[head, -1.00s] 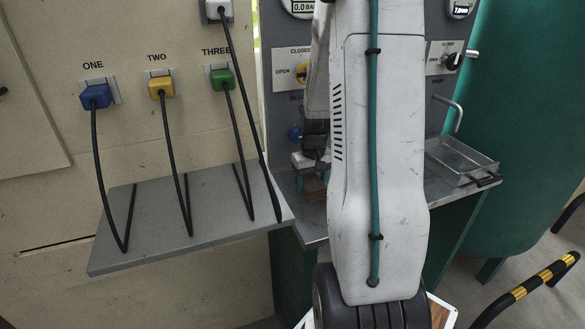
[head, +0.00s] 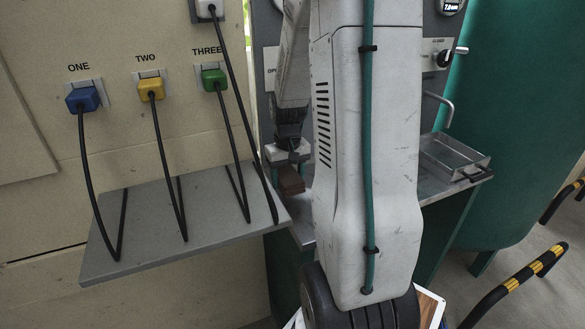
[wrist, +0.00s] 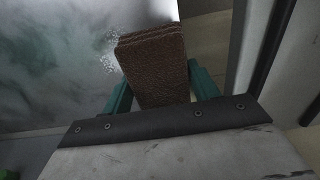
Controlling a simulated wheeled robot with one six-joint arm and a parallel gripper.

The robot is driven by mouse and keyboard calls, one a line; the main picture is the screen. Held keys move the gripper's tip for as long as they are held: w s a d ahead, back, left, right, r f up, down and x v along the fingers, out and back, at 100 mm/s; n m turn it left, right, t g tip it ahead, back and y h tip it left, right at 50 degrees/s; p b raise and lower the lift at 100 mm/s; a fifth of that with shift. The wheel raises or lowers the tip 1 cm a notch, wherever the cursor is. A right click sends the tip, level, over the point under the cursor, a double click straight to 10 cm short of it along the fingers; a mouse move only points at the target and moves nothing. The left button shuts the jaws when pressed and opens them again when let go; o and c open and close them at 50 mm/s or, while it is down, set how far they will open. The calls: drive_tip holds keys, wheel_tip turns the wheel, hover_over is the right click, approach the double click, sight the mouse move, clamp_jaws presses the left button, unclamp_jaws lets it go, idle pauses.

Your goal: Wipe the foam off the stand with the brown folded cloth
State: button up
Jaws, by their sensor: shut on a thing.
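My gripper (wrist: 160,82) is shut on the brown folded cloth (wrist: 152,62), which sits between its two teal fingers in the wrist view. The head view shows the cloth (head: 291,180) under the gripper, close to the right end of the grey shelf. The stand's metal top (wrist: 60,65) fills the upper left of the wrist view, smeared and shiny. A patch of white speckled foam (wrist: 110,58) lies on it just left of the cloth's edge. I cannot tell whether the cloth touches the top. My arm hides much of the stand in the head view.
A grey shelf (head: 180,235) with black cables hanging over it is left of the stand. Blue (head: 82,99), yellow (head: 151,89) and green (head: 213,79) plugs sit on the wall. Striped handrails (head: 515,283) are at lower right.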

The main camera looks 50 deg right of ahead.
drive_tip(key=shift+r, duration=2.05)
